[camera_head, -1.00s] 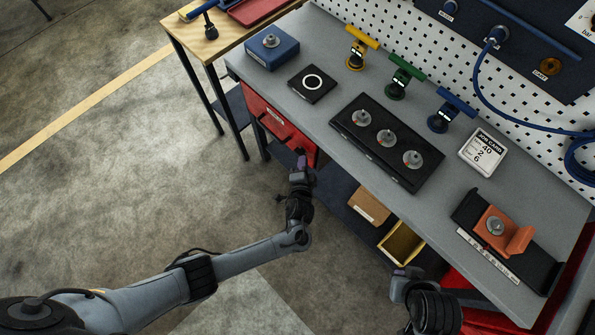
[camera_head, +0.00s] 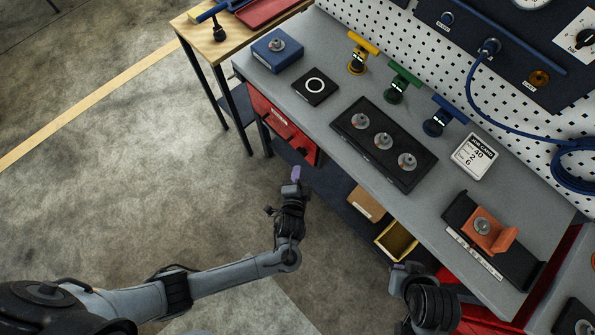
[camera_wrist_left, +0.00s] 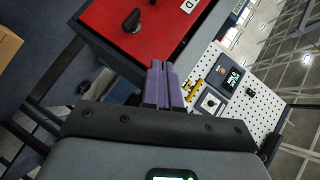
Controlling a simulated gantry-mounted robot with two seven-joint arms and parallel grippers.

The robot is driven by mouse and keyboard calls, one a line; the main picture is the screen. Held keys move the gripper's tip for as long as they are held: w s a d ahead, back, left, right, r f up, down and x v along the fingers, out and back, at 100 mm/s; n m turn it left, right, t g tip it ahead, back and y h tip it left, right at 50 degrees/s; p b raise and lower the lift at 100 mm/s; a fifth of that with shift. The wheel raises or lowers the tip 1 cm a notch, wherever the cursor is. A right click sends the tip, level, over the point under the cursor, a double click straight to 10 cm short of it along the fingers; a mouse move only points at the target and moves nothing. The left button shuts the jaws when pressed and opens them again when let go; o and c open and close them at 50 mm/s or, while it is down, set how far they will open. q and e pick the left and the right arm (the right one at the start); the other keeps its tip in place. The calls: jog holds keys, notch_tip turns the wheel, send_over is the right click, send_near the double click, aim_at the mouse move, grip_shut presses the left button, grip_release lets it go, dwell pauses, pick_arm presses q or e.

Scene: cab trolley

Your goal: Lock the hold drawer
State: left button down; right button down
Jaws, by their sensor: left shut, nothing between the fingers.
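The red drawer (camera_head: 262,108) sits under the left end of the grey bench, and its front looks flush with the frame. My left gripper (camera_head: 296,173) is shut and empty, just in front of and below the drawer in the head view. Its purple fingers (camera_wrist_left: 163,85) show pressed together in the wrist view, apart from the knob. My right arm's end (camera_head: 405,275) is at the lower right; its fingers cannot be made out.
On the bench (camera_head: 330,120) are a blue block (camera_head: 276,58), a black three-knob panel (camera_head: 365,150) and an orange fixture (camera_head: 492,240). A yellow bin (camera_head: 396,242) and cardboard box (camera_head: 366,203) lie on the lower shelf. Open floor lies left of the bench.

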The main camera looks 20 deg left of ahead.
dwell(0.3)
pick_arm(q)
jog(key=w+d+n+g+h, duration=0.2)
jog(key=d+n+g+h, duration=0.2)
jog(key=d+n+h, duration=0.3)
jog(key=a+r+m+g+b, duration=0.1)
jog(key=a+r, duration=0.3)
jog(key=a, duration=0.8)
jog(key=shift+w+a+g, duration=0.2)
jog(key=shift+w+g, duration=0.2)
